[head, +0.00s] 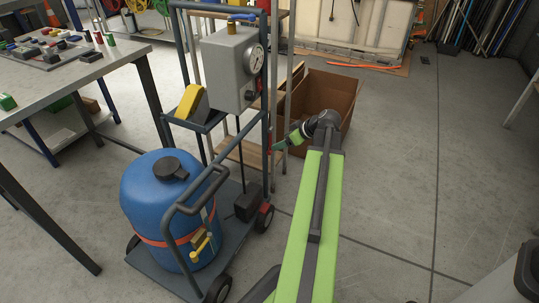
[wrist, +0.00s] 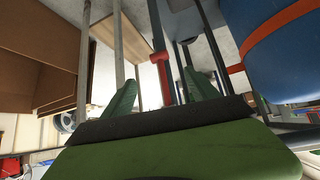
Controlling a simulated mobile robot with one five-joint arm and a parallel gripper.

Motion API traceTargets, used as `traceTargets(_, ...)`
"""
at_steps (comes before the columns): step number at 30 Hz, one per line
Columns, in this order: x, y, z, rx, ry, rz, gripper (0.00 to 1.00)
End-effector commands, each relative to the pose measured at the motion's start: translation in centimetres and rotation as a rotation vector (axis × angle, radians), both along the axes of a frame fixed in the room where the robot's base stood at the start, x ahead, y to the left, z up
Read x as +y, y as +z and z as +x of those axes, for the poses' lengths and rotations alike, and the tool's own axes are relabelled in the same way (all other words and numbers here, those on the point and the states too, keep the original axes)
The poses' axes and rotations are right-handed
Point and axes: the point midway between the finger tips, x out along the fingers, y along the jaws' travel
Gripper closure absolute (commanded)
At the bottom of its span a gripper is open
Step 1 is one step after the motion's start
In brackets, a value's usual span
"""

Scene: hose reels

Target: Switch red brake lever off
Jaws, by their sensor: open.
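The red brake lever (wrist: 161,72) shows in the wrist view, against a dark post of the cart. Its red cross piece is at the top and a narrower part hangs below it. My gripper (wrist: 160,92) is open. Its two green fingers stand on either side of the lever in that view, with a gap to each. I cannot tell how deep the lever sits between them. In the head view my gripper (head: 283,144) reaches the cart's right post, where the lever is mostly hidden or too small to make out.
The cart (head: 178,258) carries a blue tank (head: 158,200) and a grey box with a gauge (head: 229,68). A brown cardboard box (head: 328,100) stands close behind my gripper. A workbench (head: 80,70) is at the left.

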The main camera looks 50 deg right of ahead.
Motion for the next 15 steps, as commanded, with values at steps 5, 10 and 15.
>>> traceTargets(5,0.2,-4.0,3.3,0.001,0.004,-0.001,0.31)
traceTargets(10,0.5,-5.8,5.4,0.001,0.003,0.000,0.31)
traceTargets(15,0.6,-6.3,6.2,0.001,0.001,0.000,0.31)
